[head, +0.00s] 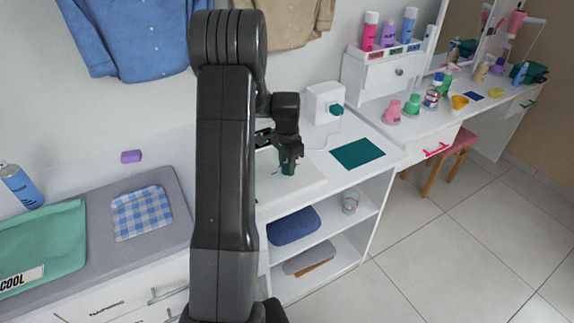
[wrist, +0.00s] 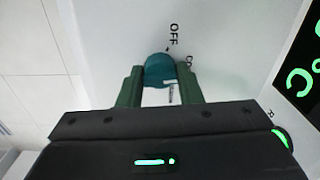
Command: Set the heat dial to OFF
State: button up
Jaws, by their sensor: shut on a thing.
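The heat dial is a round teal knob (wrist: 160,70) on a white panel. In the wrist view the word OFF is printed just beyond it, with a short dark mark between. Another label, partly hidden, starts beside its right edge. My gripper (wrist: 159,88) has one green finger on each side of the dial and is shut on it. A pale strip shows at the knob's near side; I cannot tell where the pointer aims. In the head view my gripper (head: 289,166) is low over the white counter and the dial is hidden.
A dark display with green characters (wrist: 303,65) is right of the dial. A white box with a teal part (head: 325,103) stands behind my gripper, and a dark green mat (head: 357,153) lies to its right. A grey ironing surface (head: 178,190) is at the left.

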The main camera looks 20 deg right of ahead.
jog(key=n+b, duration=0.1)
jog(key=n, duration=0.5)
jog(key=n+b, duration=0.1)
jog(key=n, duration=0.5)
jog(key=shift+n, duration=0.3)
dwell(0.4)
jog(key=o, duration=1)
notch_tip(320, 180, up, 14)
jog(key=shift+f+b, duration=0.1)
jog(key=shift+b, duration=0.2)
notch_tip(320, 180, down, 14)
jog(key=shift+r, duration=0.1)
